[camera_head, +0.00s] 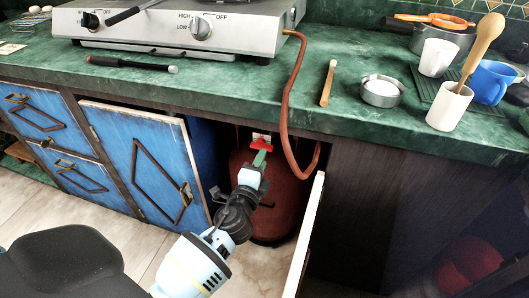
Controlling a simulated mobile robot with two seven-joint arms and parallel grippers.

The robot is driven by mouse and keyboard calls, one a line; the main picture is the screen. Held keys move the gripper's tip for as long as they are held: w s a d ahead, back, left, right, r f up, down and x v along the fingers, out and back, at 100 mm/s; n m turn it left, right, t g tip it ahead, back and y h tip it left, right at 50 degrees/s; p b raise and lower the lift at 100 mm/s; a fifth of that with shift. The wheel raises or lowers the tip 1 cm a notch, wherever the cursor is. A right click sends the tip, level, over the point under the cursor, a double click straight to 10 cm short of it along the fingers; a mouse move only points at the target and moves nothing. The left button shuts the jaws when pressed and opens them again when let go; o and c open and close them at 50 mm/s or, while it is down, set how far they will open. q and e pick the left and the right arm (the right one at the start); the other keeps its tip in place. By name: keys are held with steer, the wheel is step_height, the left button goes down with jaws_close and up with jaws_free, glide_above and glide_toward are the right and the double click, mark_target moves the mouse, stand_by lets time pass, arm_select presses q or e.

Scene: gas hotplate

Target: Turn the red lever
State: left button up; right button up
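The red lever (262,145) shows small inside the open cabinet under the counter, above a dark red gas cylinder (275,205). A red-brown hose (286,110) runs from the hotplate (190,30) over the counter edge and down into the cabinet. My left gripper (258,160) reaches into the cabinet from below, with its tip end right at the lever. It partly covers the lever and the cylinder. I cannot tell whether its fingers touch the lever or how far apart they are. My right gripper is not in view.
An open blue cabinet door (150,160) stands left of my arm, and another door's pale edge (305,235) stands to its right. The green counter (230,85) overhangs the opening. Cups, a wooden spatula and a small bowl (381,91) stand on the counter's right side.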

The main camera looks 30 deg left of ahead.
arm_select(q)
steer(key=shift+v, duration=0.8)
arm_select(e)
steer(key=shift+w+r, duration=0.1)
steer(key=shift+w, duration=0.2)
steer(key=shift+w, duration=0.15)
arm_select(q)
steer(key=shift+f, duration=0.1)
